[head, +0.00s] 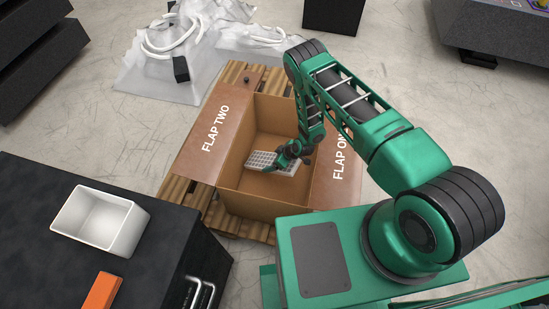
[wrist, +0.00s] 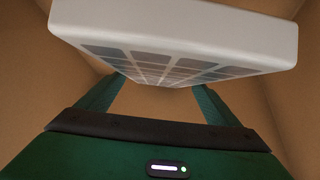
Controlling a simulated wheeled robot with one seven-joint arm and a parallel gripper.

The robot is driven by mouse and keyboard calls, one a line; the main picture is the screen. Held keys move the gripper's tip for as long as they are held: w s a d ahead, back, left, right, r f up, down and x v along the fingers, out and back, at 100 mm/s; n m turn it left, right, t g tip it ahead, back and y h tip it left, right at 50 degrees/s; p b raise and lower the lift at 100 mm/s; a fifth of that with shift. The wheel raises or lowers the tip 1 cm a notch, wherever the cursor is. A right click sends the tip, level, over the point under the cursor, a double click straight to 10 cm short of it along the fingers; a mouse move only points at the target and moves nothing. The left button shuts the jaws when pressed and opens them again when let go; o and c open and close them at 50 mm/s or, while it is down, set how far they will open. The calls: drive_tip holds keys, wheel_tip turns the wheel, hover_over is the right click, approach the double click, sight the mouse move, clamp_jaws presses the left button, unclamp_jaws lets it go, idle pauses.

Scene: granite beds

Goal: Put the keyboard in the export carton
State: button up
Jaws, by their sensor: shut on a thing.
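The keyboard (head: 262,161) is a pale slab with a grid of grey keys. My gripper (head: 287,157) is shut on it, and the keyboard is within the opening of the export carton (head: 238,190). In the wrist view the keyboard (wrist: 180,35) lies across the two green fingers (wrist: 155,95), with brown carton walls around it. The carton is an open brown box with its flaps, marked FLAP TWO and FLAP ONE, folded outward. I cannot tell whether the keyboard touches the carton floor. My forearm hides part of the carton's right side.
The carton stands on a wooden pallet (head: 173,190). A black granite bed at the lower left bears a white bin (head: 100,220) and an orange block (head: 102,291). White sheeting (head: 165,60) with hoses lies behind.

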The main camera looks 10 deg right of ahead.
drive_tip(key=shift+f, duration=2.05)
drive_tip(key=shift+f, duration=0.3)
drive_tip(key=o, duration=1.3)
wheel_tip(320, 180, up, 4)
drive_tip(key=shift+r, duration=0.15)
drive_tip(key=s+a+r, duration=0.6)
drive_tip(key=s+a, duration=0.1)
drive_tip(key=a, duration=0.1)
drive_tip(key=shift+s+a+r, duration=0.25)
drive_tip(key=shift+s+a, duration=0.05)
drive_tip(key=shift+a, duration=0.05)
